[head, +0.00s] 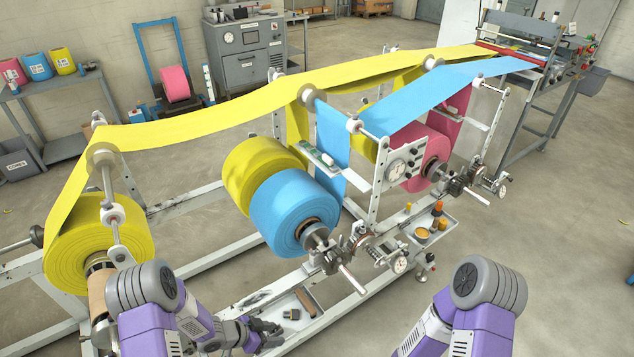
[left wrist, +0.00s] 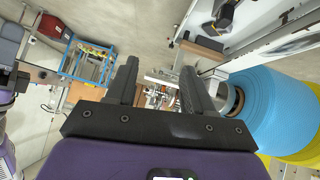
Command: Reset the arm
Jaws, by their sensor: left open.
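My left arm (head: 150,290) comes in at the bottom left of the head view, bent, in purple and grey. Its gripper (head: 268,335) is low, in front of the machine's near frame and a small tray. In the left wrist view the two dark fingers (left wrist: 160,85) stand apart with nothing between them. My right arm (head: 480,295) shows only as a bent purple and grey part at the bottom right of the head view; its gripper is out of the picture.
Big yellow (head: 100,245) and blue (head: 293,213) cloth rolls sit on the white machine frame, with webs running to the back right. The blue roll (left wrist: 275,105) is right of my left fingers. A tool tray (head: 318,318) is close by. Open floor (head: 560,250) lies at right.

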